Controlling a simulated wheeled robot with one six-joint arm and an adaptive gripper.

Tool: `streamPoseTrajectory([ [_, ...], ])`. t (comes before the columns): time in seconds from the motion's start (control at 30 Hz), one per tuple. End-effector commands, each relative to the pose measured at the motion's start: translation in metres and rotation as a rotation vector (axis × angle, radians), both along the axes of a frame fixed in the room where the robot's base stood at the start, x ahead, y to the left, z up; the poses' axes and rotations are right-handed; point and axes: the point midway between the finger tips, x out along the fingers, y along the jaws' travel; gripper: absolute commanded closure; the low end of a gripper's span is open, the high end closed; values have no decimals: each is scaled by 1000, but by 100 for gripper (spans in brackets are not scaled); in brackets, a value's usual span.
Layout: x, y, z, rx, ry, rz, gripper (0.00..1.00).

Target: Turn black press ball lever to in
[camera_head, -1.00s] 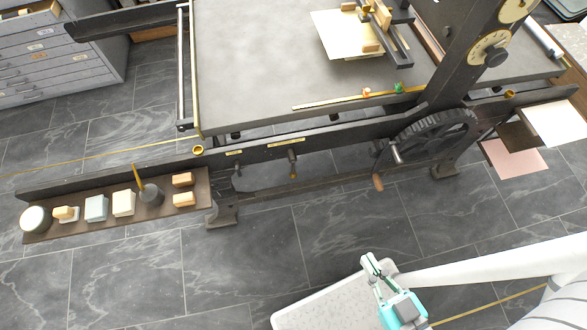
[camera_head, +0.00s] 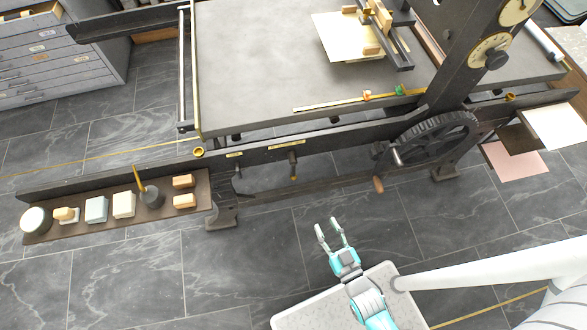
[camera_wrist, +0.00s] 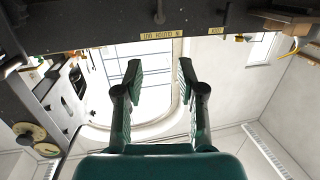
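The black press (camera_head: 330,142) has two small levers on its front rail, under brass labels. One is a small dark lever (camera_head: 238,171) at the left; the other is a dark lever with a brass-coloured tip (camera_head: 293,165) to its right. My gripper (camera_head: 328,226) is open and empty, in front of and below the rail, apart from both levers. In the wrist view its two fingers (camera_wrist: 160,80) stand apart, with the rail (camera_wrist: 110,35) and labels above them.
A shelf (camera_head: 105,220) with blocks and a dark pot sticks out at the left. A geared wheel (camera_head: 435,135) and a wood-tipped crank handle (camera_head: 378,184) are to the right of the levers. The floor between my gripper and the rail is clear.

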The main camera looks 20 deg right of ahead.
Motion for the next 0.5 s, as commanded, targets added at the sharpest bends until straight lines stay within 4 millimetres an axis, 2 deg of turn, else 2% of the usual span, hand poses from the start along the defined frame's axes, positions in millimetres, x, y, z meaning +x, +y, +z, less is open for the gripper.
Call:
streamPoseTrajectory([
  [0.03,17,0,-10,0,-15,0,61],
  [0.3,95,0,-54,0,-73,-1,61],
  [0.5,130,0,-66,0,-98,-2,61],
])
